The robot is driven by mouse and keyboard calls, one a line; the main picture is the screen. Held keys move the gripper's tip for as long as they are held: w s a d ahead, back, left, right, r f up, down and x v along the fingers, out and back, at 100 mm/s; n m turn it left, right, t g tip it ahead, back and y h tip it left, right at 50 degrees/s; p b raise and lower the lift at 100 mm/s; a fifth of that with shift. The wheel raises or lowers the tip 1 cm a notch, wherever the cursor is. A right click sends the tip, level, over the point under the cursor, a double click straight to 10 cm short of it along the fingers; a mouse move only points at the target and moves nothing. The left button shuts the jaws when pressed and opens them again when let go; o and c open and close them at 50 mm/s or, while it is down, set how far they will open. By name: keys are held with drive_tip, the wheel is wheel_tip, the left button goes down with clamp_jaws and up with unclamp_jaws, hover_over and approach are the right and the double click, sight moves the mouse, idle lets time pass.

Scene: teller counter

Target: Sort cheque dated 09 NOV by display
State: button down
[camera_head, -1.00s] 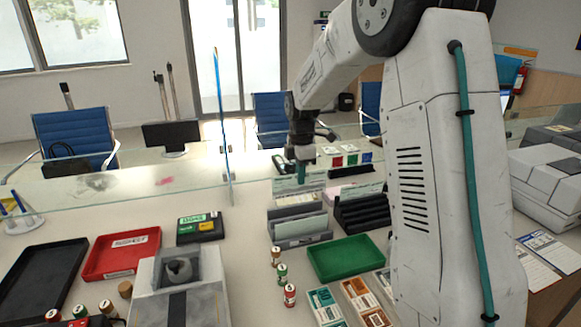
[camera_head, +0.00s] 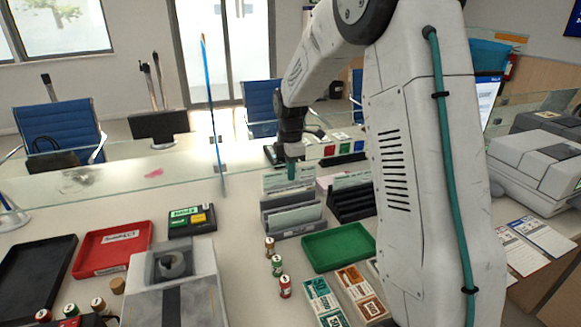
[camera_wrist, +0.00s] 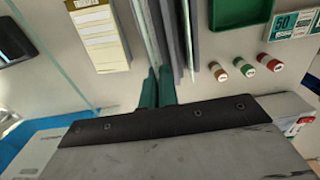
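My gripper (camera_head: 291,170) points down over the back of a grey slotted rack (camera_head: 292,232). A pale green cheque-like slip (camera_head: 274,184) stands upright at the back of this rack, right at the fingertips. In the wrist view, the teal fingers (camera_wrist: 158,88) are close together with a narrow gap, and thin upright slip edges run up to them. I cannot tell whether they grip a slip. Printed dates are too small to read. A small black display (camera_head: 192,219) with green and yellow fields stands left of the rack.
A black rack (camera_head: 352,205) with pale slips stands right of the grey one. Green (camera_head: 338,250), red (camera_head: 112,248) and black (camera_head: 35,275) trays lie on the counter. Small capped rollers (camera_head: 277,265) stand in front of the grey rack. A glass screen (camera_head: 213,110) rises behind.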

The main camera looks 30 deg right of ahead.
sight(291, 188)
drive_tip(key=shift+f, duration=3.2)
drive_tip(key=c, duration=1.6)
unclamp_jaws()
drive_tip(key=shift+r, duration=3.5)
